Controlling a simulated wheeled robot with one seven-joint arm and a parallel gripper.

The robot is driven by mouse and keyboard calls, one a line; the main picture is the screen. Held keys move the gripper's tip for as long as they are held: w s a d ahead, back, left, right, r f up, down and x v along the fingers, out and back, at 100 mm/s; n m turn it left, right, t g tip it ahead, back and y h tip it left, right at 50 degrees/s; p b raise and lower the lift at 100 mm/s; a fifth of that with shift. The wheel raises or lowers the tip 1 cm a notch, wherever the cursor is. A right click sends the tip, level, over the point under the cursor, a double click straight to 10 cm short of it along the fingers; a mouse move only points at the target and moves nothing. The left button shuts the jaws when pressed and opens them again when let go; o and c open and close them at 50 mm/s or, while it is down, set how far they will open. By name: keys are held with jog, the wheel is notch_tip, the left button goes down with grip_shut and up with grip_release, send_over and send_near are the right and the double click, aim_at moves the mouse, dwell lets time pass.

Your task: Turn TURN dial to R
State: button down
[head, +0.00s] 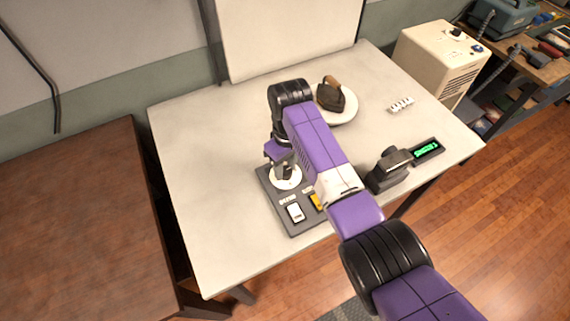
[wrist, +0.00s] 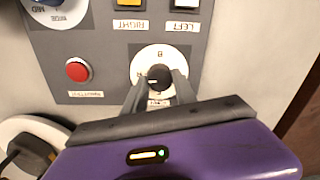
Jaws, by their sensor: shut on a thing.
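The grey control panel (head: 294,227) lies on the white table. Its dial is a white disc (head: 276,182) with a dark knob, near the panel's far end. The white disc also shows in the wrist view (wrist: 140,62), with small letters around its rim, seen turned over. My gripper (wrist: 157,86) points down over the dial, its two fingers on either side of the black knob (wrist: 158,73), shut on it. The fingers hide the lower part of the disc and its label. I cannot tell which letter the knob's mark faces.
The panel also carries a red button (wrist: 78,69), a yellow RIGHT button (wrist: 132,3), a white LEFT button (wrist: 186,3) and another dial (wrist: 70,12). An iron (head: 333,97) on a white plate and a green-lit display (head: 427,149) stand on the table. The table's left side is clear.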

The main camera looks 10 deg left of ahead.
aim_at(286, 168)
jog(key=shift+m, duration=0.4)
jog(key=c, duration=1)
grip_release()
jog(key=shift+r, duration=0.1)
notch_tip(286, 168, up, 8)
jog(key=shift+w+d+f+b, duration=0.1)
jog(key=shift+w+f+b, duration=0.05)
jog(key=shift+b, duration=0.4)
